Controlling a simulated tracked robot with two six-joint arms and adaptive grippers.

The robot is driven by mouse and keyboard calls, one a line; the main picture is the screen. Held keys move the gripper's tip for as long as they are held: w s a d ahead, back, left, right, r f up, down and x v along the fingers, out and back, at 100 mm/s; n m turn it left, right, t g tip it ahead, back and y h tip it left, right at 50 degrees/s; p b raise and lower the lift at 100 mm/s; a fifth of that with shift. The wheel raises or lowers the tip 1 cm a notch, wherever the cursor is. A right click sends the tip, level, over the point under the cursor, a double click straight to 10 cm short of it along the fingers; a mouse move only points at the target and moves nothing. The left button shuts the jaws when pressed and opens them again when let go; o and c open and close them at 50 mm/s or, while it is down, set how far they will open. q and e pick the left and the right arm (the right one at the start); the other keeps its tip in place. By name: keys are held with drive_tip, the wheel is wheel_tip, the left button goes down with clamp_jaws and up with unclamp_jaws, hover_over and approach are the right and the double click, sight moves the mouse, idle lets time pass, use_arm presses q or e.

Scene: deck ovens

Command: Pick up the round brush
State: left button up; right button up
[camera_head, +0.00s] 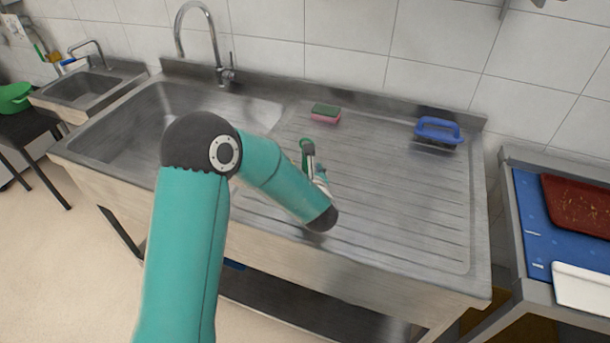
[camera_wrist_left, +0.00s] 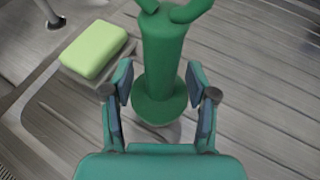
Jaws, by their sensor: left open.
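The round brush (camera_wrist_left: 162,62) is green, with a thick upright handle, a loop at its top and a wide round collar low down. It stands on the drainboard, and its bristles are hidden or hard to make out. In the head view only a small green part of the brush (camera_head: 305,145) shows past my left arm. My left gripper (camera_wrist_left: 159,92) is open, one finger on each side of the handle just above the collar. I cannot tell if either finger touches it. In the head view the left gripper (camera_head: 313,160) is partly hidden behind its wrist. My right gripper is not in view.
A green and pink sponge (camera_head: 325,113) lies behind the brush; it also shows in the left wrist view (camera_wrist_left: 94,50). A blue-handled brush (camera_head: 438,130) sits at the back right of the ribbed steel drainboard (camera_head: 400,200). The sink basin (camera_head: 150,115) is at left.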

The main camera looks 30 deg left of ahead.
use_arm(q)
clamp_jaws()
drive_tip(key=shift+r, duration=0.1)
idle(0.4)
